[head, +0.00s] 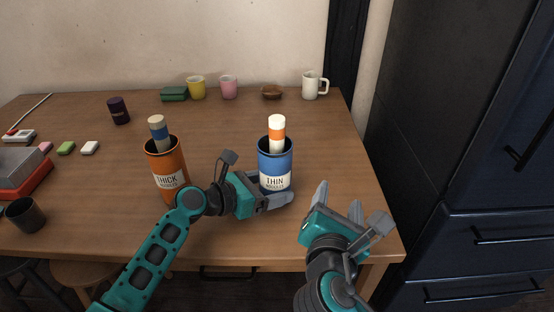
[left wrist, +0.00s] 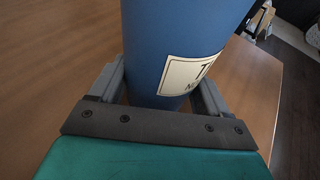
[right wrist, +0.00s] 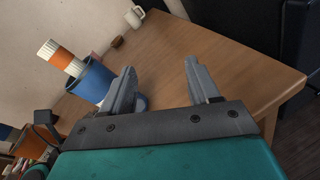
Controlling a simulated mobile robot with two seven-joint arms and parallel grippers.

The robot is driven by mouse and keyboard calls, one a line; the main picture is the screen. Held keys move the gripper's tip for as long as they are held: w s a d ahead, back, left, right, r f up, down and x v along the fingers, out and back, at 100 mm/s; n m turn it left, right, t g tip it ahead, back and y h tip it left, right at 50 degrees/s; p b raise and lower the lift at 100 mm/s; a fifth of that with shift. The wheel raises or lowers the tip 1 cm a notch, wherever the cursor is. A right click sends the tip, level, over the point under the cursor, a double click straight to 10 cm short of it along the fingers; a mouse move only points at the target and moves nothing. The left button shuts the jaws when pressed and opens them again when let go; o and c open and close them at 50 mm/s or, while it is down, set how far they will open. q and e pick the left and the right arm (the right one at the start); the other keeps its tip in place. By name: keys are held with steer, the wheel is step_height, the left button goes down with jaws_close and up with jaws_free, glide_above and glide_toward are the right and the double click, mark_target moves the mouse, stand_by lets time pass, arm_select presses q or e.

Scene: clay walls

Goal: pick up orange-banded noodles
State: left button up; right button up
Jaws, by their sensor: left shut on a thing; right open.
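The orange-banded noodles (head: 277,134) are a pale roll with an orange band, standing out of the top of a blue canister labelled THIN (head: 275,165). They also show in the right wrist view (right wrist: 61,58), in the canister's mouth (right wrist: 91,80). My left gripper (head: 279,198) is shut on the lower part of the blue canister, which fills the left wrist view (left wrist: 178,50). My right gripper (head: 338,205) is open and empty, to the right of the canister and nearer the table's front edge. The noodles' lower part is hidden inside the canister.
An orange canister labelled THICK (head: 167,170) with a blue-banded roll (head: 159,133) stands left, behind my left arm. A dark cup (head: 26,215) stands at the far left. The table's right part (head: 340,150) is clear.

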mark_target(277, 130)
steer(key=a+r+n+t+y, duration=0.35)
steer(key=a+r+n, duration=0.4)
steer(key=a, duration=0.35)
steer(key=shift+g, duration=0.45)
steer(key=w, duration=1.2)
steer(key=shift+w+d+r, duration=0.2)
steer(key=shift+c, duration=0.2)
jaws_close()
